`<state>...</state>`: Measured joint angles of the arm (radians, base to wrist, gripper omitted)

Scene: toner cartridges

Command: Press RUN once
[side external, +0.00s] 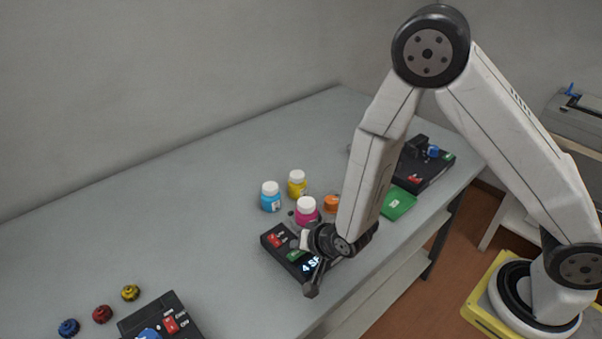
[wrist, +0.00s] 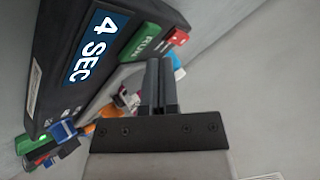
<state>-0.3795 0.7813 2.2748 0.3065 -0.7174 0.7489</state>
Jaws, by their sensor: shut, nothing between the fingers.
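The dark control box (side external: 272,249) stands on the grey table, with a lit display (side external: 311,264) partly hidden by my gripper. In the wrist view the display (wrist: 96,48) reads "4 SEC". The green RUN button (wrist: 143,42) sits beside it, and shows as a green patch in the side view (side external: 293,256). A red button (wrist: 177,36) lies past RUN. My gripper (wrist: 160,62) is shut and empty, its fingertips close to the RUN button in the wrist view. I cannot tell whether they touch it. In the side view my gripper (side external: 312,288) is at the box's front side.
Cyan (side external: 270,198), yellow (side external: 297,184) and magenta (side external: 306,211) bottles stand behind the box. An orange piece (side external: 331,203) and a green tray (side external: 398,204) lie to the right. Another dark device (side external: 428,172) stands at the far right, another (side external: 150,312) at front left. The left table is mostly clear.

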